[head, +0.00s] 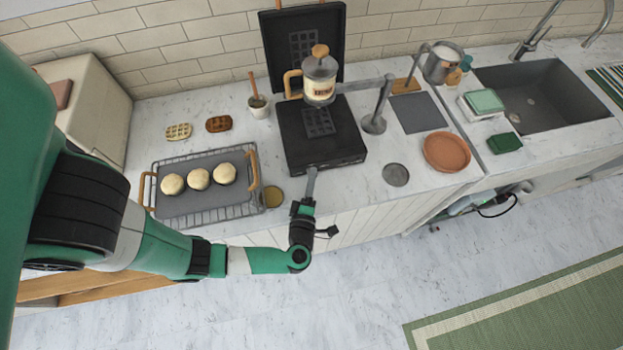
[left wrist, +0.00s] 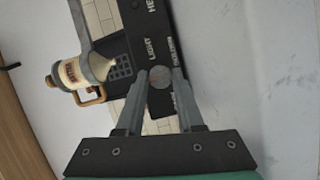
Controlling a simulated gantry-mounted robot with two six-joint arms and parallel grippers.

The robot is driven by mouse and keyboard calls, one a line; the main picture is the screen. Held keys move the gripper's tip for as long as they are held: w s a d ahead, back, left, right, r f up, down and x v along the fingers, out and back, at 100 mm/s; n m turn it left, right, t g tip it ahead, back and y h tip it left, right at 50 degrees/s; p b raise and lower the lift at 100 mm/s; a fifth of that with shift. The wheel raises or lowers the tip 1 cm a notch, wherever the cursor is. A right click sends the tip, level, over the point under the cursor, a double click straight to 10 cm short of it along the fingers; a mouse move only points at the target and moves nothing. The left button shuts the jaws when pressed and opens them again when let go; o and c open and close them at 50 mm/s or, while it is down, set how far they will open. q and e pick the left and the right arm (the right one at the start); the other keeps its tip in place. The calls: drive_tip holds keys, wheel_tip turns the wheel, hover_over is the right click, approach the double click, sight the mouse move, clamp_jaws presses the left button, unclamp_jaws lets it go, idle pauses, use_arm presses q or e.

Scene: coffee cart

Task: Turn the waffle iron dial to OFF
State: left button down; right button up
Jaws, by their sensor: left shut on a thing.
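The black waffle iron (head: 322,150) stands on the counter with its lid (head: 302,45) raised against the wall. Its front face shows in the left wrist view (left wrist: 148,22), with light lettering that reads "LIGHT" and other partly hidden words. The round grey dial (left wrist: 160,78) is on that face. My left gripper (head: 311,172) is at the front of the iron, and in the left wrist view its two fingertips (left wrist: 160,80) are closed on the dial from both sides. The dial's pointer and the OFF mark cannot be made out. My right gripper is not in view.
A rack (head: 165,205) with dough pieces stands left, near a small round lid (head: 272,196). A terracotta dish (head: 447,152) is right. Counter right of the iron is partly clear.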

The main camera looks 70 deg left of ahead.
use_arm(q)
drive_tip(key=c, duration=0.5)
unclamp_jaws()
drive_tip(key=shift+c, duration=0.2)
drive_tip(key=v, duration=1.1)
drive_tip(key=shift+s+d, duration=0.2)
drive_tip(key=shift+d, duration=0.05)
